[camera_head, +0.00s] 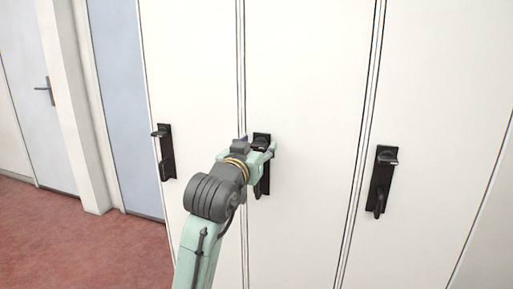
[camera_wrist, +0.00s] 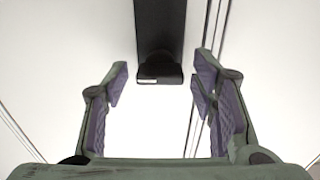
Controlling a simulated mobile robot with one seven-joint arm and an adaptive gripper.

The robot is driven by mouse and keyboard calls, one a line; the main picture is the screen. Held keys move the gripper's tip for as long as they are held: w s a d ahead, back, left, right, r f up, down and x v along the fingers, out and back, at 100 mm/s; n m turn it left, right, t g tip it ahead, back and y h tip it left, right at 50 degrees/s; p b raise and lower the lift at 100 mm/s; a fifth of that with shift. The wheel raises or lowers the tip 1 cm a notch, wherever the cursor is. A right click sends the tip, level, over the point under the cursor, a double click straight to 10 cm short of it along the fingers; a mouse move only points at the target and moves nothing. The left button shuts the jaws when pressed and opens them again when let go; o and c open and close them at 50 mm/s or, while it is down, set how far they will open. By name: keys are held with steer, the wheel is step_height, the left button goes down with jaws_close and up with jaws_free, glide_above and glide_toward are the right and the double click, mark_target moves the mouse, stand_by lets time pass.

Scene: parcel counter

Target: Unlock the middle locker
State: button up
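The middle locker (camera_head: 305,70) has a white door, closed, with a black lock plate (camera_head: 265,184) on its left side. A protruding black knob (camera_head: 262,138) is at the top of the plate. In the wrist view, the black plate (camera_wrist: 160,25) and the knob (camera_wrist: 160,74) show straight ahead. My gripper (camera_wrist: 162,82) is open there, with its purple-padded fingers on either side of the knob. A gap shows on both sides, so no contact is visible.
The left locker (camera_head: 190,60) and right locker (camera_head: 440,90) have similar black plates (camera_head: 167,152) (camera_head: 382,180). A pale door (camera_head: 35,110) with a lever handle stands at far left. Reddish floor (camera_head: 90,245) is clear at lower left.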

steer(key=c, duration=1)
steer(key=shift+m, duration=0.4)
steer(key=m+b, duration=0.1)
steer(key=m, duration=0.2)
steer(key=shift+f+m+b, duration=0.1)
steer(key=shift+m+b, duration=0.2)
steer(key=shift+b, duration=0.05)
steer(key=m+b, duration=0.1)
steer(key=m, duration=0.3)
steer(key=shift+m+b, duration=0.3)
steer(key=m+b, duration=0.1)
steer(key=m, duration=0.3)
steer(key=shift+m+b, duration=0.3)
steer(key=shift+b, duration=0.05)
steer(key=shift+m+b, duration=0.65)
steer(key=shift+m, duration=1.55)
